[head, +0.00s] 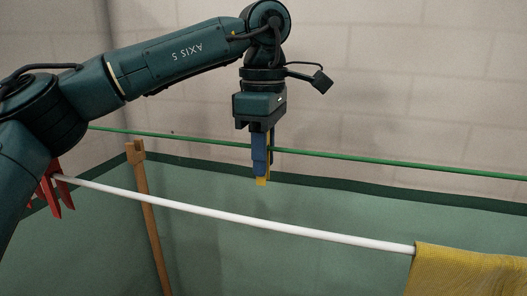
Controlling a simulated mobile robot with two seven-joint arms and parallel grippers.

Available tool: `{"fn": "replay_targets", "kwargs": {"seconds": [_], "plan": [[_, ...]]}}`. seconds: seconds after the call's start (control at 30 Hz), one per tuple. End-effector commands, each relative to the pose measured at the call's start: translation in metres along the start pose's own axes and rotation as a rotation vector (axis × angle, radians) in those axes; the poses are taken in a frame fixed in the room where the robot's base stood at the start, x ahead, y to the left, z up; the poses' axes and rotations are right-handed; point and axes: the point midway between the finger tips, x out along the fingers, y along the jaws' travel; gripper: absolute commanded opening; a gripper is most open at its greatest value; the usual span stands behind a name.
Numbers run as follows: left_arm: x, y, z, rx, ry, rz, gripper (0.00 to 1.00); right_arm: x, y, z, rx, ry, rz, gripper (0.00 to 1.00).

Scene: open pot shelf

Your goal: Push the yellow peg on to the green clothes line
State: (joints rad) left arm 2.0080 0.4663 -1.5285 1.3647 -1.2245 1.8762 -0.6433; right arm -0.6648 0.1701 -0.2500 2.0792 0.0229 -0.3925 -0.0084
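The green clothes line (390,164) runs across the view, sloping down slightly to the right. My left gripper (261,160) points down in the middle of the view, its blue fingers in front of the line. It is shut on the yellow peg (262,181), whose lower end shows below the fingertips, with a strip of yellow beside them. The fingers hide most of the peg. I cannot tell whether the peg touches the line or is only in front of it. My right gripper is not in view.
A white rod (250,217) crosses nearer and lower, with red pegs (55,188) at its left end and a yellow cloth (468,272) hanging at right. A wooden post (150,220) stands at left. A green panel with a dark edge lies behind, before a pale block wall.

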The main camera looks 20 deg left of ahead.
Motion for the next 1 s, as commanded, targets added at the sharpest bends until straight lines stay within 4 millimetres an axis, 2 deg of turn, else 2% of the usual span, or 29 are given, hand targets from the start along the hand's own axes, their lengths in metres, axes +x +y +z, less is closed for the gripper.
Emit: {"fn": "replay_targets", "kwargs": {"seconds": [0.03, 0.23, 0.57, 0.77, 1.0], "plan": [[0.000, 0.000, 0.000, 0.000, 0.000, 0.000, 0.29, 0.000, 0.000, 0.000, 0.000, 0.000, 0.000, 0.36], [0.000, 0.000, 0.000, 0.000, 0.000, 0.000, 0.46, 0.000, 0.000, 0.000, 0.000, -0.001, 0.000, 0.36], [0.000, 0.000, 0.000, 0.000, 0.000, 0.000, 0.47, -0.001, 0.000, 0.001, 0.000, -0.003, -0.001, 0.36], [-0.034, 0.000, 0.001, 0.000, -0.002, 0.003, 0.47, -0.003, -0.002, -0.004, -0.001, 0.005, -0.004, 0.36], [-0.094, 0.000, 0.000, -0.002, 0.001, 0.004, 0.47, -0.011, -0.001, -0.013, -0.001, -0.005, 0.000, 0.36]]}}
